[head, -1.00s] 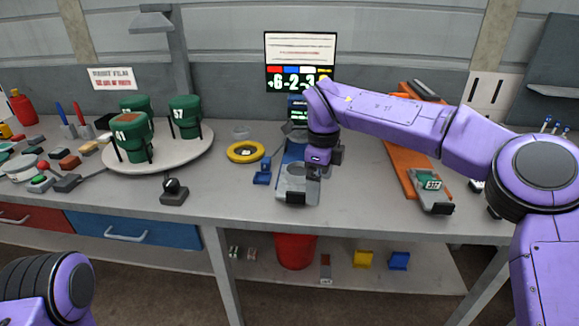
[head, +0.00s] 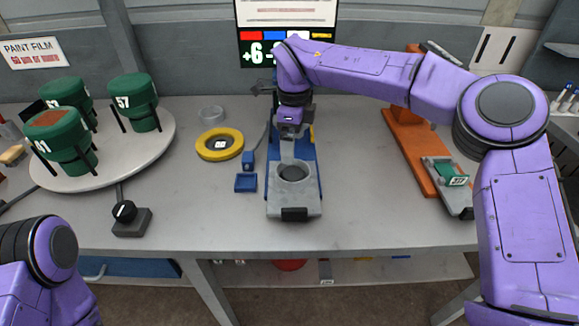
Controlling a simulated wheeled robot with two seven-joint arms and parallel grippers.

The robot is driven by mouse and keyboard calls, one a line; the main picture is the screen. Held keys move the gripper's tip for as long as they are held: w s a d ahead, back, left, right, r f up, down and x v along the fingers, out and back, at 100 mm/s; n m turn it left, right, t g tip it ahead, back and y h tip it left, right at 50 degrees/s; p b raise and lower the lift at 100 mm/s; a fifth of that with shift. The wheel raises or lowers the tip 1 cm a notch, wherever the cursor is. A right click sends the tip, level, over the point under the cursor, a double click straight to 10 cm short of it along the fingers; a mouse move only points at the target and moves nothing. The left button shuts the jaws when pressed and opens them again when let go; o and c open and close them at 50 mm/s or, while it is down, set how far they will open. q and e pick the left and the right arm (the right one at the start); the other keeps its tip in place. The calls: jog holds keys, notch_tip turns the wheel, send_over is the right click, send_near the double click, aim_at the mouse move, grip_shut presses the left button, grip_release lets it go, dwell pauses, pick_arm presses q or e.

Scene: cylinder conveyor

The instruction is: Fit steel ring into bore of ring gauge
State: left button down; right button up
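A small pale grey ring (head: 211,114), which looks like the steel ring, lies on the bench top. In front of it, apart, lies a thick yellow ring (head: 209,152) with a small white label in its middle; it may be the ring gauge. A blue and grey fixture (head: 293,204) with a round opening stands at the bench's middle. My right gripper (head: 289,150) points down over the back part of this fixture. Its fingertips are too small and dark to tell whether they are apart or hold anything. My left arm shows at the lower left; its gripper is outside the view.
Green numbered drums stand on a round turntable (head: 155,150) at left. A black knob on a grey box (head: 130,219) and a small blue tray (head: 246,183) stand nearby. An orange rail (head: 425,165) with a grey device lies at right. The front bench middle is clear.

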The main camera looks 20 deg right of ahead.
aim_at(290, 172)
jog(key=shift+s+a+f, duration=0.15)
jog(key=shift+s+f, duration=0.45)
jog(key=shift+f, duration=0.25)
jog(key=f, duration=0.2)
jog(key=f+p, duration=0.1)
jog(key=w+f, duration=0.1)
jog(key=f, duration=0.1)
jog(key=shift+a+f, duration=0.3)
jog(key=shift+f, duration=0.05)
jog(key=shift+s, duration=0.1)
jog(key=shift+s+d, duration=0.1)
jog(key=c, duration=0.8)
